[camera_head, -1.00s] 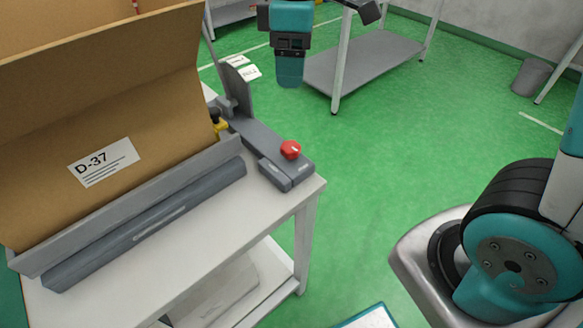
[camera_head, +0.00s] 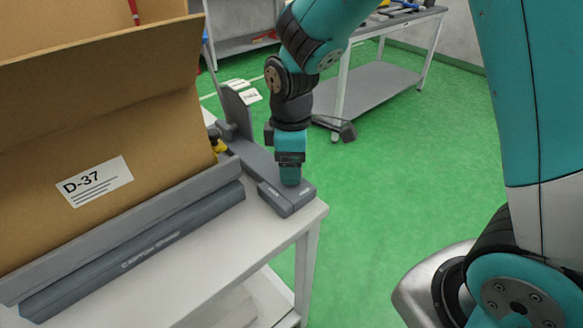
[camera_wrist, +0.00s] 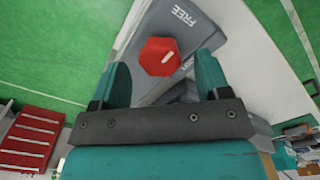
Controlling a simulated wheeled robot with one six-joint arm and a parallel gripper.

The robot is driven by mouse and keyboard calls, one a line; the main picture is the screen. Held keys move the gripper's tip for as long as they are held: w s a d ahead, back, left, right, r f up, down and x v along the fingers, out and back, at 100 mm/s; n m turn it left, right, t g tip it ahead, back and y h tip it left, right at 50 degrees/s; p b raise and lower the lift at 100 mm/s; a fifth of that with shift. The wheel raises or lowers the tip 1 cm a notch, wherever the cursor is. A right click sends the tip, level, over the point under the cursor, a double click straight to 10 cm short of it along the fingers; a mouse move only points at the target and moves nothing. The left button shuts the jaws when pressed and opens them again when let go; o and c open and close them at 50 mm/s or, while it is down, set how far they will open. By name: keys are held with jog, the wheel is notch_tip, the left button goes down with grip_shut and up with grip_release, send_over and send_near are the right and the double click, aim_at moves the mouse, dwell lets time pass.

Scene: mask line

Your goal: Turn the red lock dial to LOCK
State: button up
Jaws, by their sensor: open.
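The red lock dial (camera_wrist: 159,56) is a faceted knob with a white mark on its top, seen in the wrist view. It sits on the grey lock housing (camera_head: 283,200) at the right end of the table. The word FREE shows on the housing next to the dial; a LOCK label is not readable. My gripper (camera_wrist: 160,80) is open, with one finger on each side just short of the dial. In the head view my gripper (camera_head: 290,180) points down over the housing and hides the dial. I cannot tell whether the fingers touch it.
A cardboard box (camera_head: 110,130) labelled D-37 stands on the white table (camera_head: 215,245), behind a grey bar (camera_head: 130,255). An upright grey plate (camera_head: 237,115) stands behind the housing. A red drawer unit (camera_wrist: 30,138) shows in the wrist view.

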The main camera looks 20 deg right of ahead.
jog(key=shift+f, duration=0.75)
jog(key=c, duration=0.9)
